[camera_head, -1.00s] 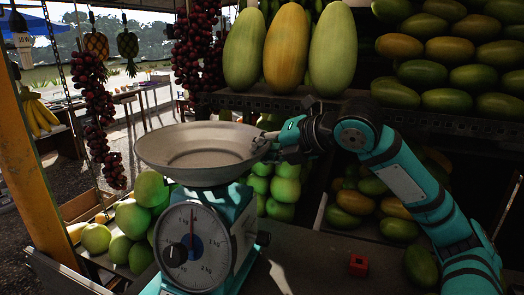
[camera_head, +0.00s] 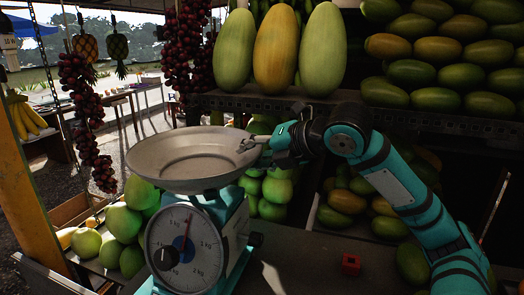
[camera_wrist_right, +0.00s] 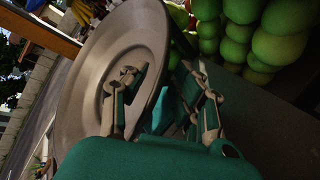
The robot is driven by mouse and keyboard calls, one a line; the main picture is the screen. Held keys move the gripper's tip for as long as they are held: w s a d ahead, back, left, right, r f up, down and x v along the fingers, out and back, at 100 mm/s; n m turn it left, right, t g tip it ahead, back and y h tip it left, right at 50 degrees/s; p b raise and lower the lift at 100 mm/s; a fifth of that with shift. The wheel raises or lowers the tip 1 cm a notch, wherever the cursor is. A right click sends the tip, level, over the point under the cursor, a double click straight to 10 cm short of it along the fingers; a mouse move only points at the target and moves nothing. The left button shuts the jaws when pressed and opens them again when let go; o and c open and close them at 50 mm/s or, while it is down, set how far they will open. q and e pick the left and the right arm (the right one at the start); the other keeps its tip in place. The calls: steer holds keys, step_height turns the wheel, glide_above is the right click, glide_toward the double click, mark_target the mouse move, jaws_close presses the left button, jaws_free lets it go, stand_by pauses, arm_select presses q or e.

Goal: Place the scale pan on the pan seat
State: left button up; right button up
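The scale pan (camera_head: 190,160) is a wide, shallow grey metal dish. It sits level on top of the teal scale (camera_head: 225,215), above its round white dial (camera_head: 185,247). The pan seat is hidden under the pan, so I cannot tell how they meet. My right gripper (camera_head: 255,145) is at the pan's right rim. In the right wrist view the fingers of this gripper (camera_wrist_right: 161,78) are spread apart on either side of the rim of the pan (camera_wrist_right: 88,72), one over the inside and one outside. My left gripper is not in view.
Green fruit (camera_head: 120,225) lies left of the scale and more (camera_head: 275,190) behind it. Large melons (camera_head: 275,50) stand on a shelf (camera_head: 240,101) above my right gripper. A small red cube (camera_head: 351,264) lies on the counter to the right, with bare counter around it.

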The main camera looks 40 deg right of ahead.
steer(key=b+v, duration=0.6)
steer(key=v, duration=0.6)
stand_by(0.3)
